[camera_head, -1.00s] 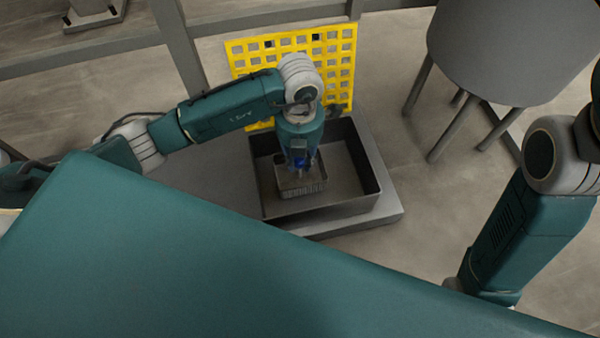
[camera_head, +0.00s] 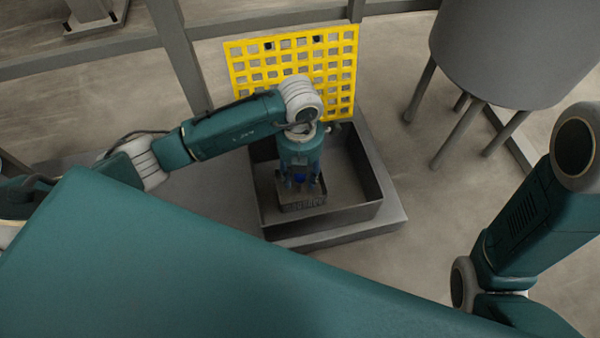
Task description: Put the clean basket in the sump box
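The sump box (camera_head: 375,180) is an open dark grey box on a low plinth. The clean basket (camera_head: 303,205), a small grey basket with a slotted front wall, is inside it, towards the left. Whether it rests flat on the box floor is hard to tell. My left gripper (camera_head: 300,184) points down into the box over the basket. Its fingers look spread apart, with a blue part between them; the fingertips are partly hidden at the basket. My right arm shows at the right, but its gripper is out of sight.
A yellow grid panel (camera_head: 292,62) stands upright behind the box. A grey tank on legs (camera_head: 510,50) stands at the back right. Grey frame posts (camera_head: 180,50) rise at the back left. The floor right of the box is clear.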

